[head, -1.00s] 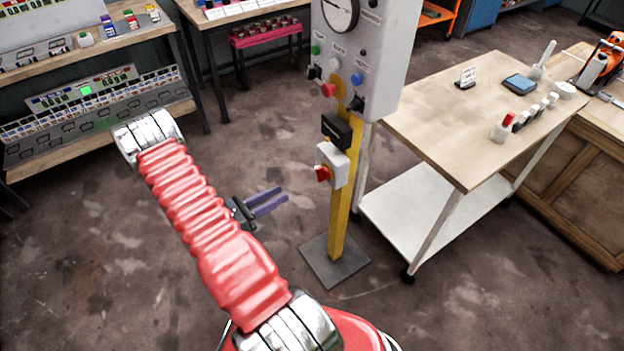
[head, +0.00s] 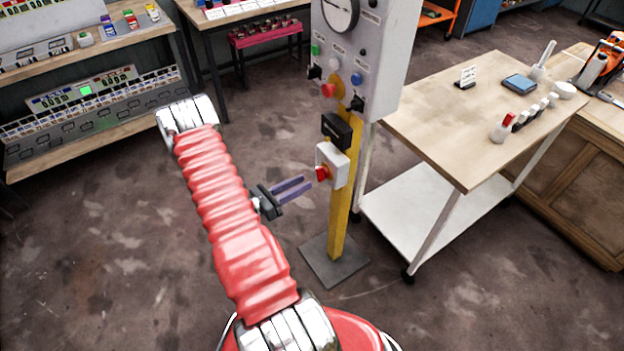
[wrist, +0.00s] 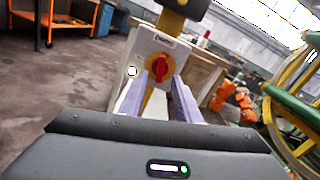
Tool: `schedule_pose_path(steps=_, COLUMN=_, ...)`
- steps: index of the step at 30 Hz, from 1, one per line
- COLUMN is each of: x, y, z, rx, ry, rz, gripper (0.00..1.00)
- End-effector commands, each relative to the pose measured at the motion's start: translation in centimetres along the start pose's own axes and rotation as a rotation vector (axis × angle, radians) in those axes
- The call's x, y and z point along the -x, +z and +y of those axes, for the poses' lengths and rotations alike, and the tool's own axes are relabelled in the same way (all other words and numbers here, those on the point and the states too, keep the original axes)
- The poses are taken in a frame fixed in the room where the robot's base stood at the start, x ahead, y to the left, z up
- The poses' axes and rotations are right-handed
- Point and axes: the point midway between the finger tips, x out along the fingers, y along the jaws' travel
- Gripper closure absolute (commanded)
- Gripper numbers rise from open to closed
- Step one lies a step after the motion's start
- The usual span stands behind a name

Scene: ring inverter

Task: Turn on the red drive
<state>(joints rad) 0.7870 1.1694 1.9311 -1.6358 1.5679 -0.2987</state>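The red drive's rotary knob (head: 322,173) sits on a small white box (head: 336,166) on the yellow post, below a black unit. In the wrist view the red knob (wrist: 158,68) is on a yellow disc on the white box (wrist: 142,48), and it shows between and beyond my fingertips. My gripper (head: 306,186) is open and empty, just left of the box, its two purple fingers pointing at the knob. The fingers (wrist: 158,84) in the wrist view stand on either side of the knob's lower part. Whether they touch it I cannot tell.
A grey control panel (head: 388,60) with a gauge and buttons tops the yellow post (head: 341,215), which stands on a dark base plate (head: 335,262). A wooden-topped cart (head: 430,120) stands close on the right. Shelves (head: 95,135) stand at the left. Floor between is clear.

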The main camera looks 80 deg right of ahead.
Motion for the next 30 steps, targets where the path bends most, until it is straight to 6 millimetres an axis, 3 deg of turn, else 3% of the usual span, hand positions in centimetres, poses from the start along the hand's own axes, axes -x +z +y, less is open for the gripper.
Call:
schedule_pose_path(steps=12, x=-4.8, y=0.0, z=0.0, rx=-0.001, ry=-0.002, rz=0.000, gripper=0.70)
schedule_pose_path(steps=24, x=-5.2, y=0.0, z=0.0, rx=0.000, ry=0.000, rz=0.000, gripper=0.71)
schedule_pose_path(steps=30, x=-5.2, y=0.0, z=0.0, rx=0.000, ry=0.000, rz=0.000, gripper=0.85)
